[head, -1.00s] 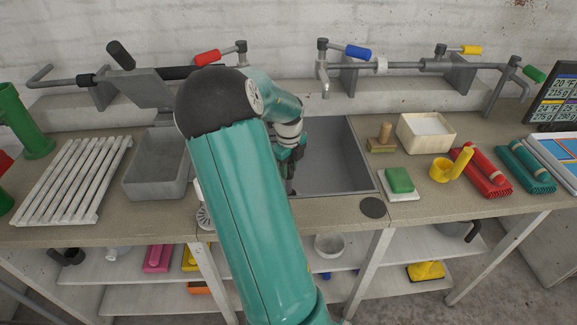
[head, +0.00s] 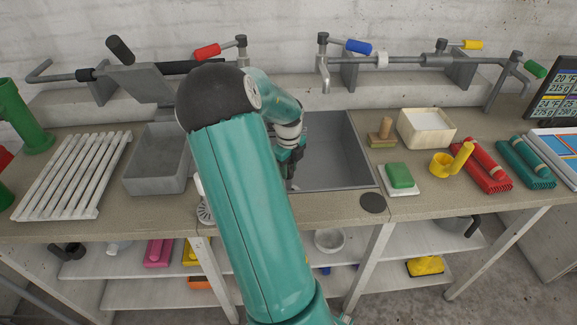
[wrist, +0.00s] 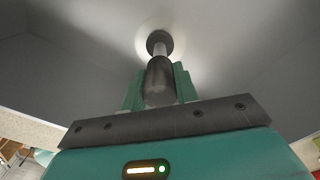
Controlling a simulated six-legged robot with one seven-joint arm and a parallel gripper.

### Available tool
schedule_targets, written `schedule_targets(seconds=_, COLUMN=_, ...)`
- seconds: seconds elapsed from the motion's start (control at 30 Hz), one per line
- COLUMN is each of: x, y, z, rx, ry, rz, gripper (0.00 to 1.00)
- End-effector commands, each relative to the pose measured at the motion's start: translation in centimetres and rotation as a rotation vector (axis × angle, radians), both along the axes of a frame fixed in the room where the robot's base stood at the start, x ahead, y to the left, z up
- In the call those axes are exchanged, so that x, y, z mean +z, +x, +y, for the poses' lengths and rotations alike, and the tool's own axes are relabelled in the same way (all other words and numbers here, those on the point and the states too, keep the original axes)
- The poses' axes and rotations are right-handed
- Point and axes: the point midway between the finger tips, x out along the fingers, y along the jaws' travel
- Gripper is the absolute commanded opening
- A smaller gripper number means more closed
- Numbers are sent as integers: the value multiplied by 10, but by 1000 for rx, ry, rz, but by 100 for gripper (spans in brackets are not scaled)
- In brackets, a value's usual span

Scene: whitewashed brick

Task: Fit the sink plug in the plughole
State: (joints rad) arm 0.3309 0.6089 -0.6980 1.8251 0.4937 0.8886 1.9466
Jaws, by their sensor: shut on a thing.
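My gripper (wrist: 159,88) is shut on the dark grip of the sink plug (wrist: 159,75) in the wrist view. A pale shank runs from the grip to a dark round end (wrist: 160,42), which points away from me. A pale round patch surrounds that end on the basin floor; the plughole itself cannot be made out, and I cannot tell whether the plug's end touches or sits in it. In the head view my gripper (head: 289,172) is down inside the grey sink (head: 335,155), near its left side, and my arm hides part of the basin.
A blue-handled tap (head: 325,65) stands behind the sink. A green sponge (head: 399,175), a brush (head: 383,133) and a dark disc (head: 373,202) lie at its right. A grey tub (head: 158,165) and white slatted rack (head: 72,175) stand left.

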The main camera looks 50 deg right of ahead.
Motion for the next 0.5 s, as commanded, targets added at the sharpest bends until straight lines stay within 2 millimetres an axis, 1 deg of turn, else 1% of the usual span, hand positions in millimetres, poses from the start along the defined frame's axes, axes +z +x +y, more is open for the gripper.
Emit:
schedule_targets(seconds=0.17, x=-4, y=0, z=0, rx=0, ry=-1, rz=0, gripper=0)
schedule_targets(seconds=0.2, x=-4, y=0, z=0, rx=0, ry=-1, rz=0, gripper=35)
schedule_targets(seconds=0.27, x=-4, y=0, z=0, rx=0, ry=-1, rz=0, gripper=47)
schedule_targets(seconds=0.3, x=-4, y=0, z=0, rx=0, ry=-1, rz=0, gripper=55)
schedule_targets(seconds=0.5, x=-4, y=0, z=0, rx=0, ry=0, rz=0, gripper=55)
